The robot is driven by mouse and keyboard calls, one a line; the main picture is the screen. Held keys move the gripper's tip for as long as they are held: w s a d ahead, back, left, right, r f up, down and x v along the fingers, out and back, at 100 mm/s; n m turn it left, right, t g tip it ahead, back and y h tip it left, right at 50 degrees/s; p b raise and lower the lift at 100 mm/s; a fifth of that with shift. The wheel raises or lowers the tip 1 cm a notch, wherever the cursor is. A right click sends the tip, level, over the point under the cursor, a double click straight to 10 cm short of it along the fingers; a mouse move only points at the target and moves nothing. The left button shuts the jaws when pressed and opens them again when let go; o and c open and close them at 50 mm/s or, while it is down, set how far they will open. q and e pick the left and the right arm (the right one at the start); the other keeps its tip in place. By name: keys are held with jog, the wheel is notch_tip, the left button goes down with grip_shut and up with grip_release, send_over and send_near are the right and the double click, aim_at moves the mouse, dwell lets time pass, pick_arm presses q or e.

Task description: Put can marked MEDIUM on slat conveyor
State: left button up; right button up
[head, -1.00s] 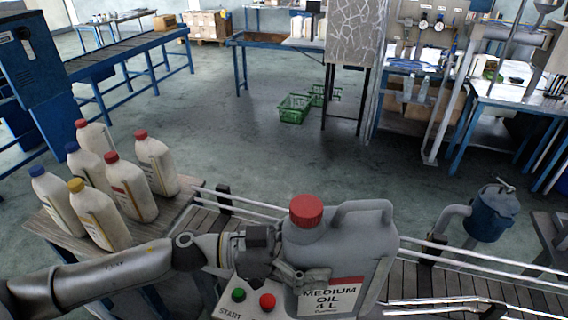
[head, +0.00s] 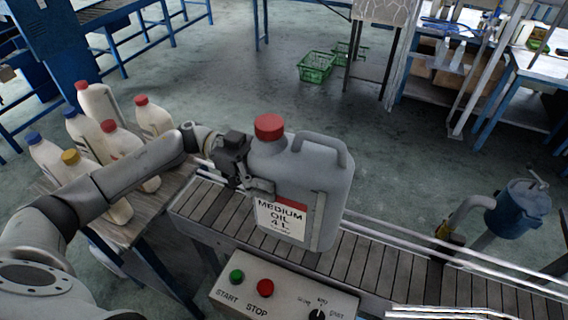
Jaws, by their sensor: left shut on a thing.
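The grey can marked MEDIUM OIL 4 L (head: 318,200), with a red cap, is upright over the slat conveyor (head: 355,265). My left gripper (head: 258,186) is shut on the can at its left side, below the cap. The can hides part of the slats. I cannot tell whether its base touches them or hangs just above. My right gripper is not in view.
Several white bottles with coloured caps stand on a wooden table (head: 130,232) at the left. A control box (head: 290,285) with START and STOP buttons is in front of the conveyor. A blue pump (head: 518,210) stands at the right. Rails run along the belt's far side.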

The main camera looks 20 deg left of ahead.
pick_arm(q)
notch_tip(320, 180, down, 8)
jog(key=b, duration=0.6)
jog(key=shift+w+r, duration=0.15)
jog(key=shift+r, duration=0.05)
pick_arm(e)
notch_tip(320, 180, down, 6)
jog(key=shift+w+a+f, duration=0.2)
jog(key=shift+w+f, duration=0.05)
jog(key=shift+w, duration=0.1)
pick_arm(q)
jog(key=shift+f+b, duration=0.3)
jog(key=shift+f, duration=0.3)
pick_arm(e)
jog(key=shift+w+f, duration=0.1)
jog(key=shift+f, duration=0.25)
pick_arm(q)
jog(key=o, duration=1.1)
jog(key=shift+o, duration=0.2)
